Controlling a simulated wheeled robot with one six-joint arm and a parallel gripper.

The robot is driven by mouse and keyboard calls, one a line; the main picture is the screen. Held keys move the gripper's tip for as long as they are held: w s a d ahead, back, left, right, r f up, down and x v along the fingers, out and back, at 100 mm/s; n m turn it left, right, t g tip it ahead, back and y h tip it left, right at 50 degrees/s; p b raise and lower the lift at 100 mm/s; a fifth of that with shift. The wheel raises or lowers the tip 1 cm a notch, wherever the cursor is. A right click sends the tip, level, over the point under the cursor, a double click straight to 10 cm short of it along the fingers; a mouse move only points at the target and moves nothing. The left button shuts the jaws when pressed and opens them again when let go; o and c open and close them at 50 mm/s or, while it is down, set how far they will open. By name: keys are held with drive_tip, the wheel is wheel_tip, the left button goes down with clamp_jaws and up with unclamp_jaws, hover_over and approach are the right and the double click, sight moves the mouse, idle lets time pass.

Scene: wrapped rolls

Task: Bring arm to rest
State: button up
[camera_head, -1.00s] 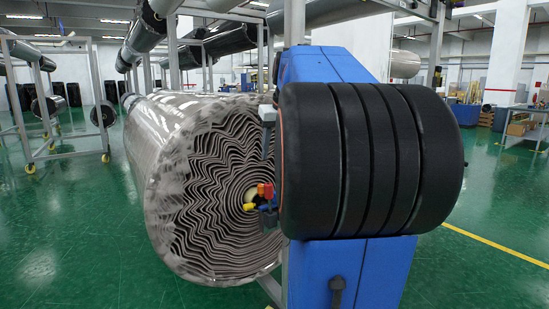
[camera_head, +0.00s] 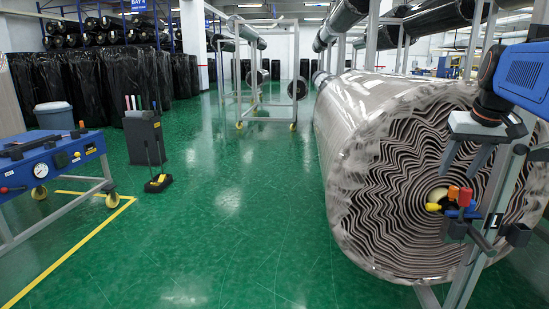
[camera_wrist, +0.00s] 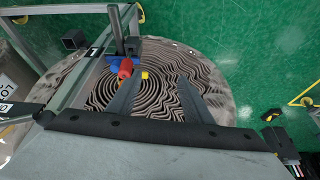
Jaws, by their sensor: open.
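My gripper (camera_head: 466,168) is at the right of the head view, in front of the end face of a large wrapped roll (camera_head: 385,140). Its two grey fingers are spread and nothing shows between them. In the wrist view, my gripper (camera_wrist: 157,78) shows its two dark fingers apart over the same roll's spiral end (camera_wrist: 105,92). A red, yellow and blue valve fitting (camera_head: 459,197) sits at the roll's centre; it also shows in the wrist view (camera_wrist: 125,67), near the left finger. I cannot tell the gap between fingers and roll.
A grey metal frame post (camera_head: 487,225) stands by the roll's end, close to my gripper. A blue bench with a gauge (camera_head: 50,165) is at the left. Green floor (camera_head: 230,210) lies open between.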

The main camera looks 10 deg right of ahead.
drive_tip(key=s+a+f+n, duration=0.1)
drive_tip(key=s+a+f, duration=0.2)
drive_tip(key=a+f, duration=0.35)
drive_tip(key=s+a+f+n, duration=0.1)
drive_tip(key=s+a+f, duration=0.2)
drive_tip(key=a, duration=0.6)
drive_tip(key=s+a+f+n+y, duration=0.1)
drive_tip(key=s+a+f+n, duration=0.1)
drive_tip(key=s+a+f, duration=0.7)
wheel_tip(320, 180, down, 5)
drive_tip(key=shift+s+r+y, duration=0.1)
drive_tip(key=shift+s+y, duration=0.2)
drive_tip(key=shift+s, duration=0.3)
drive_tip(key=shift+a, duration=0.1)
